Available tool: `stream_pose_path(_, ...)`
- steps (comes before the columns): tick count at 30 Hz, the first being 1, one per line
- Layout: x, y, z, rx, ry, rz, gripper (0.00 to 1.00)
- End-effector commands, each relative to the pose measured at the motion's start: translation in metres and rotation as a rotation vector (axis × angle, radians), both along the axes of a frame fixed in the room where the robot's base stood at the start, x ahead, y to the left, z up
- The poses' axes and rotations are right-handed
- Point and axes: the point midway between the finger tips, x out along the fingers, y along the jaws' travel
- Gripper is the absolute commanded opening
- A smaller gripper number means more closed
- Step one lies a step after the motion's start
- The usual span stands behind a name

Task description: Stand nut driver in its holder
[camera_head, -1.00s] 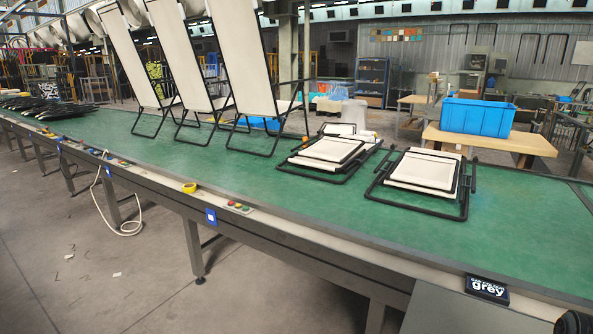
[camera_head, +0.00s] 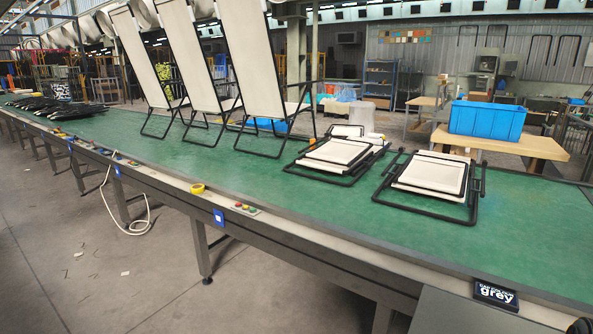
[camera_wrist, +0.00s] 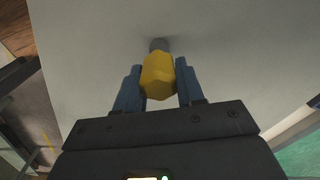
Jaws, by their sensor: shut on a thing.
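My gripper (camera_wrist: 158,90) shows only in the wrist view. Its two blue fingers are shut on the nut driver (camera_wrist: 158,76), gripping its yellow handle from both sides. A short grey part of the driver shows beyond the handle, in front of a plain grey surface (camera_wrist: 240,50). I cannot tell whether the driver touches that surface. I cannot make out the holder in either view. My gripper and the nut driver are not seen in the head view.
A long green-topped conveyor table (camera_head: 260,185) crosses the head view. Upright loungers (camera_head: 262,70) and folded loungers (camera_head: 430,175) are on it. A small black box marked "grey" (camera_head: 495,294) sits at its near edge. A blue crate (camera_head: 487,120) stands on a wooden table behind.

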Motion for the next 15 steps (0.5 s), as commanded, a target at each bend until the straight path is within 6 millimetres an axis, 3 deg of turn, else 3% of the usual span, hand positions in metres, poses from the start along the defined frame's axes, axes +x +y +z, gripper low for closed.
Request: stream_pose_path(15, 0.0, 0.0, 0.036, -0.001, -0.002, -0.001, 0.0)
